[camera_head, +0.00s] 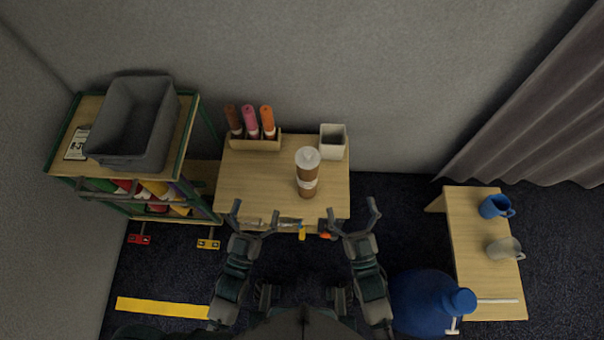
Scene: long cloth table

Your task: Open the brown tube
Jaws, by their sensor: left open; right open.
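A brown tube (233,119) stands at the left end of a wooden rack (256,145) at the back left of the table (255,185). A pink tube (251,121) and an orange tube (268,121) stand beside it. My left gripper (255,209) is open and empty near the table's front left edge, nearer than the rack and apart from the tube. My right gripper (352,206) is open and empty by the table's front right corner. The lower end of the brown tube is hidden in the rack.
A brown cup with a white lid (307,172) stands right of the table's middle. A white square container (333,141) is at the back right. Small tools (302,232) lie along the front edge. A shelf with a grey bin (135,120) stands left. The table's left middle is clear.

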